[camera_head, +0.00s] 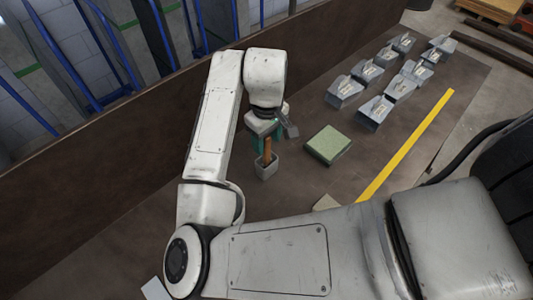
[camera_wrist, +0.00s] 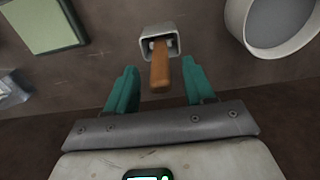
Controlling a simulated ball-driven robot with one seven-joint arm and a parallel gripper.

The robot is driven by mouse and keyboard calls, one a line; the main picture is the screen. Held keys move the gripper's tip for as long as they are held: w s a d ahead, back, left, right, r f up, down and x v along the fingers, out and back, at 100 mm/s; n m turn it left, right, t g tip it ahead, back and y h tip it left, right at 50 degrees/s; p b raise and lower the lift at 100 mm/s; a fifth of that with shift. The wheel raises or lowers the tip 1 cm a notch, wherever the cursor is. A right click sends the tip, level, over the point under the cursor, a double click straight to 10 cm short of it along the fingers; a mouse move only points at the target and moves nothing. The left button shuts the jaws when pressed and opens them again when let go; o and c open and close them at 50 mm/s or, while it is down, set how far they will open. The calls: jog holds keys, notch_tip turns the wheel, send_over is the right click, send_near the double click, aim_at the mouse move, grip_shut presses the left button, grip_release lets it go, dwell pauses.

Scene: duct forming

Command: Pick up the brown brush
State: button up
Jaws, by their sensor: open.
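The brown brush (camera_head: 267,150) stands handle-up in a small grey square cup (camera_head: 266,168) on the brown bench. In the wrist view the brown handle (camera_wrist: 160,68) sticks up out of the cup (camera_wrist: 157,40) toward the camera; the brush's lower part is hidden inside the cup. My gripper (camera_wrist: 159,90) is open, with one teal finger on each side of the handle and gaps showing on both sides. In the head view the teal fingers show beside the handle, partly covered by my wrist.
A green square pad (camera_head: 328,144) lies right of the cup. Several grey metal pieces (camera_head: 376,108) stand in rows farther right. A yellow strip (camera_head: 406,146) runs along the bench's right side. A round grey container (camera_wrist: 272,24) stands near the cup. A brown wall (camera_head: 120,130) borders the bench's back.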

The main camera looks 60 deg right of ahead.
jog(key=shift+f, duration=1)
grip_shut()
